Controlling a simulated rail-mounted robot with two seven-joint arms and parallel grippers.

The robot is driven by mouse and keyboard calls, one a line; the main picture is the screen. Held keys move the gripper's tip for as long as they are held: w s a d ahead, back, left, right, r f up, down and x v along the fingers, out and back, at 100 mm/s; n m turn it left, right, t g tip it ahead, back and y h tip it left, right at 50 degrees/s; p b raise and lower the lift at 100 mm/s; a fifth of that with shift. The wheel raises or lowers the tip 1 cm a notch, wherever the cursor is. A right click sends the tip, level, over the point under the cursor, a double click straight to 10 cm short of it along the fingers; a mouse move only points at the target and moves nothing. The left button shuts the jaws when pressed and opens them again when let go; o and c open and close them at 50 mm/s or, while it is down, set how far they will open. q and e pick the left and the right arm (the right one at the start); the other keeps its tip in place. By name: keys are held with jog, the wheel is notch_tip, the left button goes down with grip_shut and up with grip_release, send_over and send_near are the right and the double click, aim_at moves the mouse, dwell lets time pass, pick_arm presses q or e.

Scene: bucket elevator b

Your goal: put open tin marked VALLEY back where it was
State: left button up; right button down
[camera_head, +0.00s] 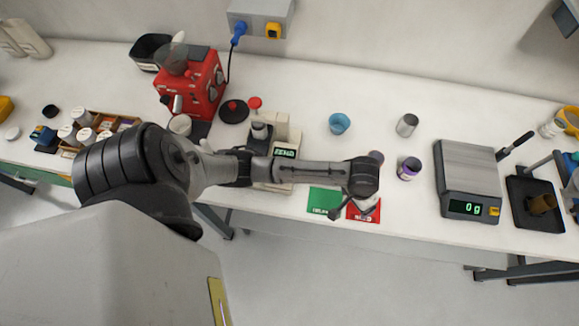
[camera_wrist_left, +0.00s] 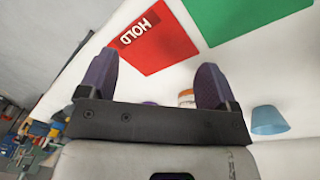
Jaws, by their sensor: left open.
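No VALLEY lettering can be read on any tin. A dark tin with a purple band (camera_head: 409,168) stands left of the scale. A plain grey tin (camera_head: 407,125) stands behind it. Another small tin (camera_head: 376,156) is mostly hidden behind my left wrist; an orange-and-white item (camera_wrist_left: 186,97) shows beyond the fingers in the wrist view. My left gripper (camera_head: 352,213) is open with nothing between its fingers, over the red HOLD card (camera_wrist_left: 150,58) at the front table edge. The green card (camera_head: 323,201) lies beside it. My right gripper is not in view.
A blue cup (camera_head: 339,123) stands behind my forearm. The scale (camera_head: 468,180) reads 0 g and is empty. A black tray (camera_head: 535,203) is right of it. A red grinder (camera_head: 190,84) and a tray of small jars (camera_head: 88,129) are at left. The back middle is clear.

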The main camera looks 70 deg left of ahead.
pick_arm(q)
jog(key=s+r+m+t, duration=0.2)
jog(key=s+m, duration=0.2)
jog(key=s, duration=1.7)
jog(key=shift+d+r+m+y, duration=0.2)
jog(key=shift+d+m+y, duration=0.1)
jog(key=shift+d+y, duration=0.1)
jog(key=shift+s, duration=0.15)
